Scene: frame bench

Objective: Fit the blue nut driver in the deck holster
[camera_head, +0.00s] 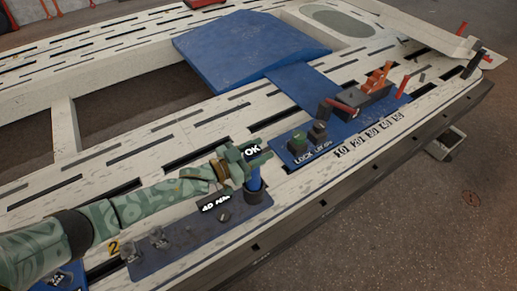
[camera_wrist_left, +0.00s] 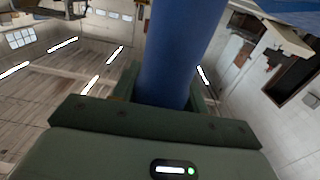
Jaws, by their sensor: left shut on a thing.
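The blue nut driver (camera_head: 254,182) is upright in the head view, and its blue shaft or handle fills the middle of the left wrist view (camera_wrist_left: 178,50). My left gripper (camera_head: 256,156) is shut on its upper part; the jaws (camera_wrist_left: 165,95) also show around it in the wrist view. Its lower end meets a dark round socket (camera_head: 256,196), which looks like the deck holster, on a dark blue plate (camera_head: 185,244). How deep it sits in the socket I cannot tell. My right gripper is not in view.
Dark knobs stand on the plate near a small "4D" label (camera_head: 215,202). To the right are a blue panel with green and dark switches (camera_head: 299,141), a red-handled lever (camera_head: 340,106) and an orange block (camera_head: 376,80). A raised blue slab (camera_head: 250,48) lies behind.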

